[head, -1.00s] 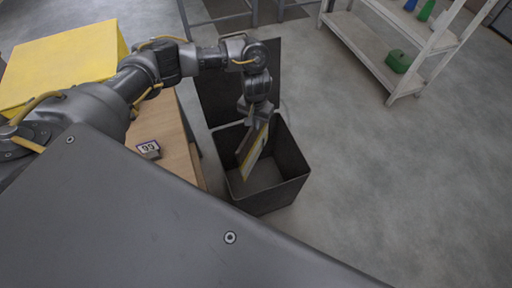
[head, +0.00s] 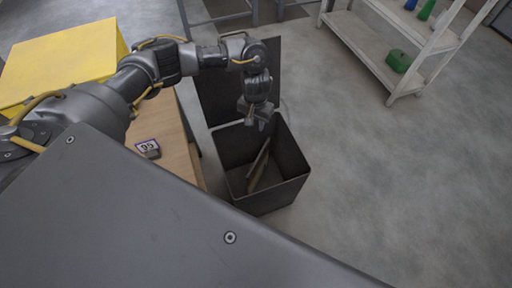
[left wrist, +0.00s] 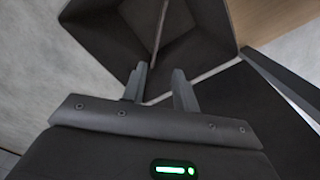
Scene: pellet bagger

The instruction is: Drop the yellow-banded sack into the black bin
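The black bin (head: 290,185) stands on the floor with its lid (head: 215,95) open at the back. The sack (head: 259,168) is inside the bin, tilted and seen nearly edge-on; its yellow band barely shows now. My left gripper (head: 257,122) is over the bin's opening, above the sack and apart from it. In the left wrist view its two fingers (left wrist: 160,82) are spread with nothing between them, and the sack (left wrist: 160,25) shows as a thin strip in the bin beyond. My right gripper is not in view.
A wooden table (head: 178,150) with a small numbered block (head: 149,149) is left of the bin. A yellow box (head: 65,62) is farther left. A white shelf (head: 375,50) with green items stands back right. Floor right of the bin is clear.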

